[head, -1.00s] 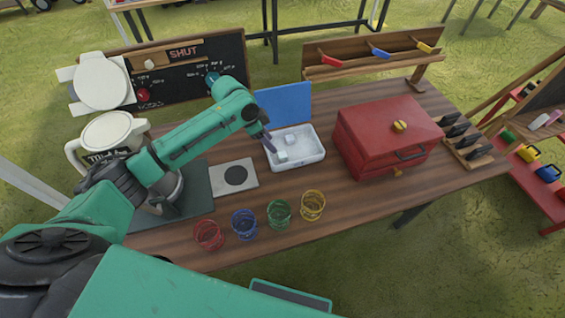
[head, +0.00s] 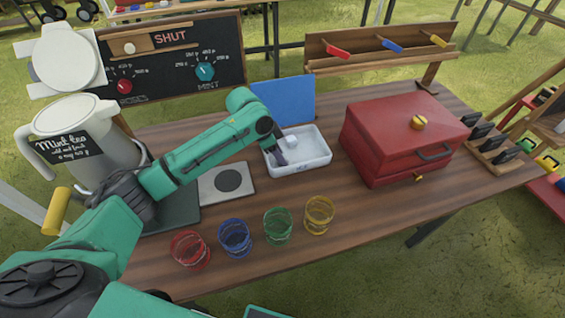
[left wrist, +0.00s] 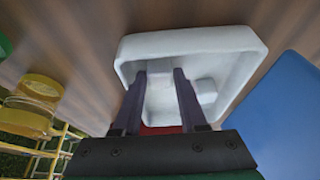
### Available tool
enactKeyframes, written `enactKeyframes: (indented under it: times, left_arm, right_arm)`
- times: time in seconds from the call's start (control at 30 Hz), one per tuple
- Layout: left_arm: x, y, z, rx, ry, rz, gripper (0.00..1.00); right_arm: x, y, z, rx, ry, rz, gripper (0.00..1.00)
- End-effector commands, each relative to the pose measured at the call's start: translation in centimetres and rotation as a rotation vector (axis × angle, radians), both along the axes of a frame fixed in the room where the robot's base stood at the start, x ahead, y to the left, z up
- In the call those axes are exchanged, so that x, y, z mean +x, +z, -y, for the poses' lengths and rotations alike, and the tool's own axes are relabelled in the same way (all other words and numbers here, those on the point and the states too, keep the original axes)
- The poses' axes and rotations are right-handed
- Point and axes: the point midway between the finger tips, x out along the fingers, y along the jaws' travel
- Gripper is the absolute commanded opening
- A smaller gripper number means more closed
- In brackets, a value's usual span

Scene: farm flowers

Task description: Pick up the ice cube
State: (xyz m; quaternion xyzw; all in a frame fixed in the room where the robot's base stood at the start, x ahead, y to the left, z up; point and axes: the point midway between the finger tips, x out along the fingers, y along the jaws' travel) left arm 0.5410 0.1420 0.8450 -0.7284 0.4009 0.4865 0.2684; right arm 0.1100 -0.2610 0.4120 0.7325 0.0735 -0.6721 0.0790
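A white tray (head: 322,160) stands on the wooden table. One pale ice cube (head: 291,141) lies in it near the back left. In the left wrist view the tray (left wrist: 235,40) fills the middle, and a cube (left wrist: 206,87) lies right of the fingers. Another pale block (left wrist: 160,80) shows between the fingertips; contact cannot be told. My left gripper (head: 281,159) points down into the tray. Its two dark fingers (left wrist: 160,74) are apart in the left wrist view. My right gripper is not in view.
A blue panel (head: 284,100) stands behind the tray. A red box (head: 385,140) stands to its right. Red (head: 190,250), blue (head: 235,238), green (head: 277,226) and yellow (head: 319,215) cups stand in front. A white jug (head: 95,150) and a grey plate (head: 212,190) are at left.

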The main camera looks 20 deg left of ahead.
Motion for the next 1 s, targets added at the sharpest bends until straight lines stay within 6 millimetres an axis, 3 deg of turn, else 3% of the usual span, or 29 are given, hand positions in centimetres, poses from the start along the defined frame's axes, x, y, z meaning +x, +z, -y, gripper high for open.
enactKeyframes:
  times: [0.03, 0.1, 0.4, 0.57, 0.67, 1.0]
  left_arm:
    - [0.0, 0.0, 0.0, 0.0, 0.0, 0.0, 0.18]
    - [0.0, 0.0, 0.0, 0.0, 0.0, 0.0, 0.0]
    - [0.0, 0.2, 0.0, 0.0, 0.0, 0.0, 0.0]
    - [0.1, 1.7, 0.0, -0.001, 0.0, 0.003, 0.0]
    - [0.1, 4.0, 0.0, -0.001, 0.0, 0.006, 0.0]
    - [0.1, 16.2, 0.1, -0.002, -0.001, 0.006, 0.0]
  right_arm:
    - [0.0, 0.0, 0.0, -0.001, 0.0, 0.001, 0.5]
    - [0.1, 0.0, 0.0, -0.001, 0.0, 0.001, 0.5]
    - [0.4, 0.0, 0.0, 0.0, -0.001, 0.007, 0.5]
    - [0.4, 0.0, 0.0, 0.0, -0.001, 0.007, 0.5]
    - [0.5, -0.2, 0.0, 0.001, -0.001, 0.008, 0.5]
    - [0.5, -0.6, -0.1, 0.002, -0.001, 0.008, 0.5]
